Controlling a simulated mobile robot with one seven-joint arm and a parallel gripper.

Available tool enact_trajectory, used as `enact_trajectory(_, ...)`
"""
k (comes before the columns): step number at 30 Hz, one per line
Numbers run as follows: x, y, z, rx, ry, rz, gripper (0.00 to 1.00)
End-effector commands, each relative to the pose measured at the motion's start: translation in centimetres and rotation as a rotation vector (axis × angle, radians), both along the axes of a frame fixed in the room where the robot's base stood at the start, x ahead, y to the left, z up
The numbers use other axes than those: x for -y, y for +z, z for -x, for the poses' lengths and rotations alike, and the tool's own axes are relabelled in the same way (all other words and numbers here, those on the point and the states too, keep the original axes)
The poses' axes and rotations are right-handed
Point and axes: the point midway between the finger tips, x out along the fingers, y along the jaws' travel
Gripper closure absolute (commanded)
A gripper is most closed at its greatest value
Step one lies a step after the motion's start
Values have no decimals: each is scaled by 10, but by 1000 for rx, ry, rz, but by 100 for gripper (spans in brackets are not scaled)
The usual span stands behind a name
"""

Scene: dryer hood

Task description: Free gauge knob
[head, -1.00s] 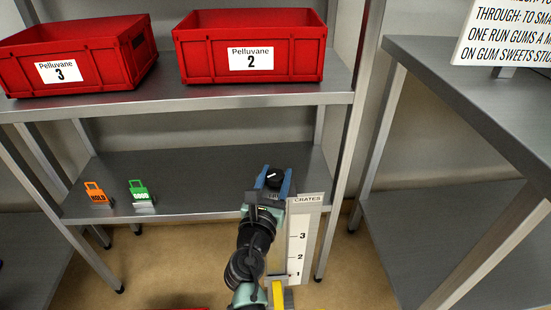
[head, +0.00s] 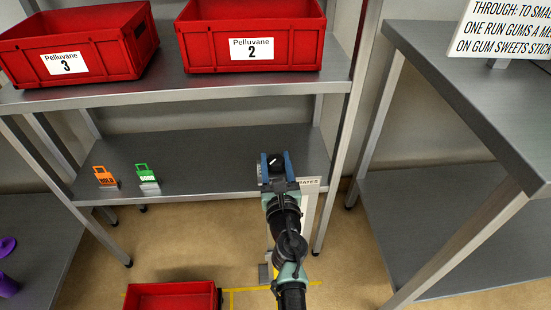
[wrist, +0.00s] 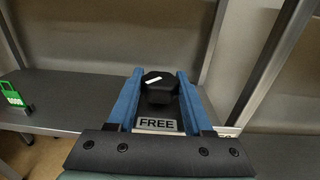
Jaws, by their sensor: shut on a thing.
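The gauge knob (wrist: 160,92) is black with a white pointer mark. It sits between the blue fingers of my gripper (wrist: 160,76) in the wrist view. The fingers are shut on its sides. The white mark lies aslant, rising to the right. A plate reading FREE (wrist: 157,125) is just below the knob in that view. In the head view my gripper (head: 275,158) is at the right end of the lower shelf's front edge. The gauge board (head: 309,184) there has a CRATES label and is mostly hidden behind my arm.
Red crates labelled Pelluvane 3 (head: 85,45) and 2 (head: 250,38) sit above. Another red crate (head: 172,297) is on the floor. A grey table (head: 480,100) stands at right.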

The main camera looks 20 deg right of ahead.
Motion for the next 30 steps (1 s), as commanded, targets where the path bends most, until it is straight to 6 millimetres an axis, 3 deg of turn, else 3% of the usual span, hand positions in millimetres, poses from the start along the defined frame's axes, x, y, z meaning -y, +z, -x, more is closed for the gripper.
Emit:
enact_trajectory(14,2,0,1,-2,186,0,100)
enact_trajectory(30,2,-7,0,-1,621,4,100)
